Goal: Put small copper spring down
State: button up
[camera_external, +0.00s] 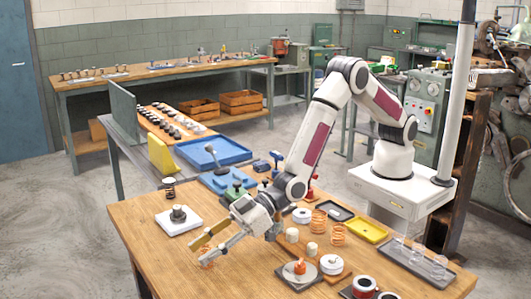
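A small copper spring (207,258) is at the left part of the wooden table, right at my fingertips. My gripper (205,250) reaches down-left over the table, with a gold-coloured finger and a pale finger set apart. The spring partly overlaps the fingers, so I cannot tell whether they grip it or stand around it. Its lower end looks at or very near the table top. Two larger copper springs, one (319,221) further back and one (338,235) to its right, stand on the table right of my arm.
A white plate with a dark stacked part (179,214) and a dark spring (169,188) stand behind the gripper. A round fixture with an orange part (299,269), a yellow tray (368,231) and white cylinders (312,249) lie to the right. The table's front left is clear.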

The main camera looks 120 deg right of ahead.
jog(key=shift+r, duration=0.2)
jog(key=shift+s+r, duration=0.2)
jog(key=shift+s, duration=0.25)
jog(key=v, duration=1.1)
jog(key=shift+f, duration=0.1)
dwell(0.6)
